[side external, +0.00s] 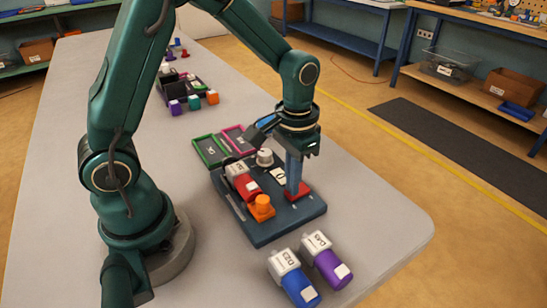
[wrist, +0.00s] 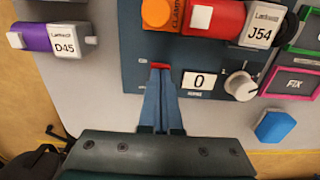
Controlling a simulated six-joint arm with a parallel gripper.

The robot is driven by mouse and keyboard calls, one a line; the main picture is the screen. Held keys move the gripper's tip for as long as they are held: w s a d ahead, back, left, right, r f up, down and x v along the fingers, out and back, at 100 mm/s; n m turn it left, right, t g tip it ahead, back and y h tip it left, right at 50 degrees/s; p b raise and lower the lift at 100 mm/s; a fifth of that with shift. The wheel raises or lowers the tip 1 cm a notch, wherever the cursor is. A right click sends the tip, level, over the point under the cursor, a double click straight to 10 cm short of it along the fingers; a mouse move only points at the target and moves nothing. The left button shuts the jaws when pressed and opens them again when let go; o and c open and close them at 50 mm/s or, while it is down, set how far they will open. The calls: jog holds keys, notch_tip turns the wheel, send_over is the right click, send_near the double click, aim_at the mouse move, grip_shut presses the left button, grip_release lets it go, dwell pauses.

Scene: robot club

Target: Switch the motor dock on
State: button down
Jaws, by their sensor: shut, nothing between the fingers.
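The motor dock (side external: 262,232) is a dark blue board on the table. A red motor (side external: 246,188) with a grey end marked J54 (wrist: 262,27) lies on it beside an orange clamp knob (side external: 261,207). The dock has a display (wrist: 199,82) reading 0 and a pale round dial (wrist: 240,86). A red switch (side external: 303,188) is at its right part, and part of it shows in the wrist view (wrist: 161,66). My gripper (side external: 293,194) is shut and empty, pointing down with its tips at the switch. The fingers partly hide it; I cannot tell whether they touch it or its position.
A purple motor (side external: 328,262) marked D45 and a blue motor (side external: 295,281) lie in front of the dock. A green tray (side external: 207,151) and a pink tray (side external: 240,135) lie behind it, near a blue block (wrist: 275,127). Several coloured parts stand farther back. The table's right side is clear.

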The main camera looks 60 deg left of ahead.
jog(key=shift+r, duration=3.45)
